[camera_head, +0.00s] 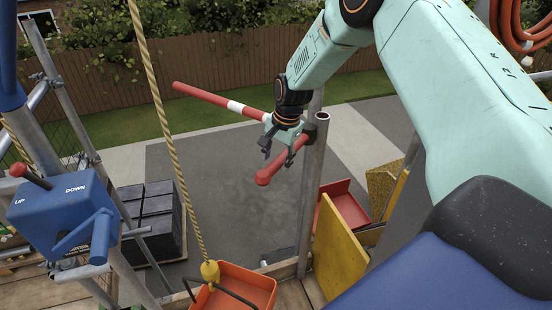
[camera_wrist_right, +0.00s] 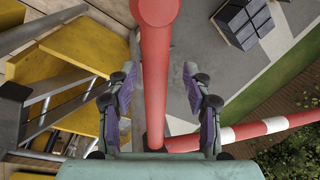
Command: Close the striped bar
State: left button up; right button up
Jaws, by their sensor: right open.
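The red and white striped bar (camera_head: 205,95) sticks out from a black joint on a grey post (camera_head: 312,195), over the ground beyond the platform edge. A shorter red arm with a rounded end (camera_head: 263,178) runs from the same joint toward me. My right gripper (camera_head: 278,157) is at this short arm, close to the joint. In the right wrist view its open fingers (camera_wrist_right: 160,72) stand on both sides of the red arm, with gaps showing. The striped part of the bar (camera_wrist_right: 244,131) runs off to the right there. My left gripper is not in view.
A blue UP/DOWN control box (camera_head: 65,215) with a red-knobbed lever stands at left. A rope (camera_head: 170,140) hangs down to an orange tray (camera_head: 250,284). A yellow board (camera_head: 340,245) and a red tray (camera_head: 345,205) are right of the post. Dark stacked tiles (camera_head: 150,220) lie below.

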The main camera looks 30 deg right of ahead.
jog(key=shift+d+f, duration=0.2)
jog(key=shift+f, duration=0.2)
jog(key=shift+s+d+f, duration=0.1)
jog(key=shift+d, duration=0.05)
jog(key=shift+s, duration=0.2)
jog(key=shift+s+a+r, duration=0.1)
jog(key=shift+a+r, duration=0.2)
jog(key=shift+r, duration=0.05)
jog(key=shift+a, duration=0.15)
jog(key=shift+c, duration=1)
jog(key=shift+w+f, duration=0.3)
jog(key=shift+w, duration=0.15)
jog(key=shift+c, duration=1.4)
jog(key=shift+d, duration=0.3)
jog(key=shift+c, duration=0.8)
jog(key=shift+s+d+r, duration=0.1)
jog(key=shift+s, duration=0.15)
jog(key=c, duration=0.3)
grip_shut()
jog(key=shift+w, duration=0.2)
